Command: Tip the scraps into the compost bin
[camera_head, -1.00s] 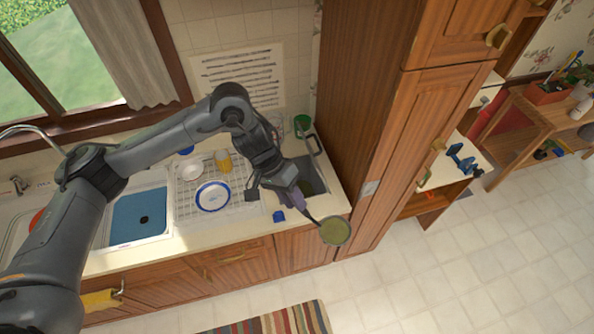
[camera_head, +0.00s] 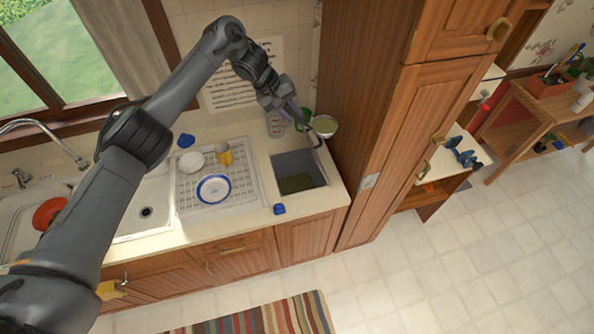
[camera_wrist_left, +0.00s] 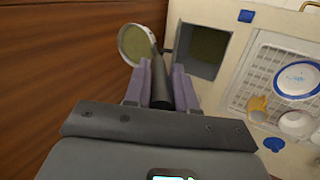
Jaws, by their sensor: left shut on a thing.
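My left gripper (camera_head: 298,116) is shut on the dark handle (camera_wrist_left: 160,70) of a round, shallow pan (camera_head: 325,127). The pan is above the back right of the counter, beside the tall wooden cabinet. In the left wrist view the pan (camera_wrist_left: 136,44) shows a pale rim and a dull green inside. I cannot tell loose scraps in it. The square opening in the counter, which seems to be the compost bin (camera_head: 297,163), is uncovered, with dark greenish matter at its bottom. The bin (camera_wrist_left: 185,48) is beside the pan in the wrist view.
A drying rack (camera_head: 186,207) with a blue-rimmed plate (camera_head: 213,189), a white bowl (camera_head: 191,162) and a yellow mug (camera_head: 225,154) stands left of the bin. A small blue item (camera_head: 279,209) lies at the front. The tall cabinet (camera_head: 352,110) closes off the right side.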

